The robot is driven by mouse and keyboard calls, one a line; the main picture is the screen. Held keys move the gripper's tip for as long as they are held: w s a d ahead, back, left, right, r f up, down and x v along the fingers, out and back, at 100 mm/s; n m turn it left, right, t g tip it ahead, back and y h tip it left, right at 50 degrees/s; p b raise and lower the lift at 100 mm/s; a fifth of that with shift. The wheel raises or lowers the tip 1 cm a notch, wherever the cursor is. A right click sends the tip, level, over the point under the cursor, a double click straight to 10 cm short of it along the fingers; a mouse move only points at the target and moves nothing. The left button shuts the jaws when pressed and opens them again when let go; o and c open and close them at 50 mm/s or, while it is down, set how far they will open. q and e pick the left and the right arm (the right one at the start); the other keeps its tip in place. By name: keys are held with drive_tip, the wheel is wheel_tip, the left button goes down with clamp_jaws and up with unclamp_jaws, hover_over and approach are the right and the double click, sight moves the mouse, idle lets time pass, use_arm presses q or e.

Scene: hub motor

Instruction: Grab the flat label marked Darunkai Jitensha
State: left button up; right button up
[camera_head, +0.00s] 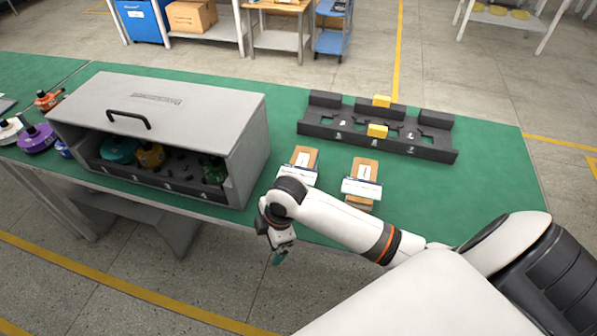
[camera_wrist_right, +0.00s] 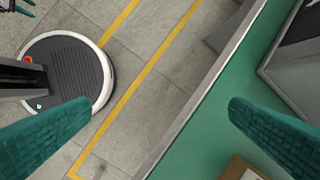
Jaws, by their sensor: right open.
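Two small brown boxes with white flat labels lie at the front table edge. The left label (camera_head: 297,174) is partly behind my right arm; the right label (camera_head: 361,188) lies across its box. The print is too small to read, so I cannot tell which is marked Darunkai Jitensha. My right gripper (camera_head: 277,257) hangs off the front edge, left of both boxes, apart from them. In the right wrist view its teal fingers (camera_wrist_right: 160,110) are spread with nothing between. Teal tips at that view's top left may be my left gripper (camera_wrist_right: 20,8), cut off by the frame.
A grey open-front case (camera_head: 170,110) holding hubs stands left on the green table (camera_head: 490,185). A black slotted rack (camera_head: 410,143) with yellow blocks stands behind the boxes. Loose coloured hubs (camera_head: 37,138) sit at the far left. The table's right side is clear.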

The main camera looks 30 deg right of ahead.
drive_tip(key=w+d+r+n+g+h, duration=0.1)
drive_tip(key=w+d+r+n, duration=0.4)
drive_tip(key=w+r, duration=0.1)
wheel_tip(320, 180, up, 12)
drive_tip(key=n+g+h+p, duration=0.1)
drive_tip(key=n, duration=0.4)
hover_over(298, 174)
drive_tip(key=shift+n, duration=0.3)
wheel_tip(298, 174, down, 6)
drive_tip(key=shift+w+a+r+p, duration=0.1)
drive_tip(key=shift+w+p, duration=0.05)
drive_tip(key=shift+p, duration=0.65)
drive_tip(key=shift+f+p, duration=0.35)
drive_tip(key=shift+f, duration=0.25)
drive_tip(key=shift+f+p, duration=0.6)
drive_tip(key=shift+f, duration=1.55)
drive_tip(key=shift+f, duration=0.25)
drive_tip(key=c, duration=0.7)
